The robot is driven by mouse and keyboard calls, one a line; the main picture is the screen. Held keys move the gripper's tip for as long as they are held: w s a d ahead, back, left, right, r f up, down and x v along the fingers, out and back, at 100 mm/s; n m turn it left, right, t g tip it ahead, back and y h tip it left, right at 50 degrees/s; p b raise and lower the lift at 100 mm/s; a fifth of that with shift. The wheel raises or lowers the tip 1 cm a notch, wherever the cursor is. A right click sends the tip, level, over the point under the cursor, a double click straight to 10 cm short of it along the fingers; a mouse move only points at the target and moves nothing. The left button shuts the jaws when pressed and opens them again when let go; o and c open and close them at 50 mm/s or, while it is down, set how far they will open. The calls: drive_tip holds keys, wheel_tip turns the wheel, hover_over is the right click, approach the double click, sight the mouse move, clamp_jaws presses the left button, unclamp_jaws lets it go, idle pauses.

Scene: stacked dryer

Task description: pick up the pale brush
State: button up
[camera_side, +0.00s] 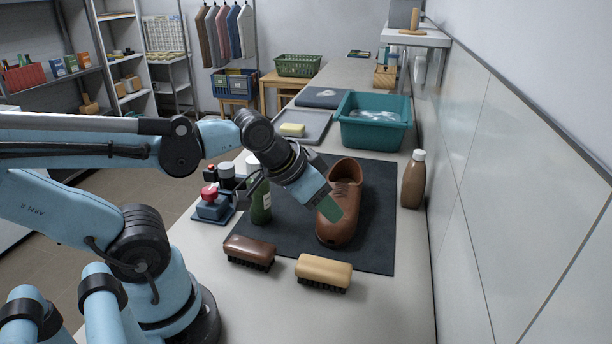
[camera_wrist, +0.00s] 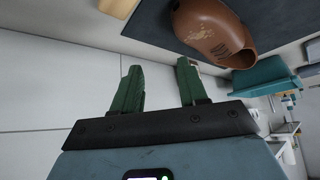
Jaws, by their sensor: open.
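The pale brush (camera_side: 324,270) lies at the front edge of the dark mat, tan back up and dark bristles down. In the wrist view a tan block that looks like the pale brush (camera_wrist: 118,7) is cut off by the top edge. My gripper (camera_side: 331,208) is above the mat by the brown shoe, higher than the pale brush and behind it. In the wrist view its two green fingers (camera_wrist: 160,74) are apart with nothing between them.
A dark brown brush (camera_side: 249,250) lies left of the pale one. The brown shoe (camera_side: 346,190), a green bottle (camera_side: 261,203) and a brown bottle (camera_side: 413,180) stand nearby. A teal basin (camera_side: 375,138) is behind. A wall bounds the right; the front counter is clear.

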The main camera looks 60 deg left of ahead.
sight(324, 266)
drive_tip(key=o, duration=0.7)
drive_tip(key=shift+s+d+f+m+g, duration=0.15)
drive_tip(key=shift+d+f+m+g, duration=0.3)
drive_tip(key=shift+f+m+g, duration=1.35)
drive_tip(key=shift+s+d+f+m+g, duration=0.2)
drive_tip(key=shift+d+f+m+g, duration=0.35)
drive_tip(key=shift+f+m, duration=1.45)
drive_tip(key=shift+s+d+f+m+g, duration=0.15)
drive_tip(key=shift+d+f+m+g, duration=0.25)
drive_tip(key=shift+f+m+g, duration=1.55)
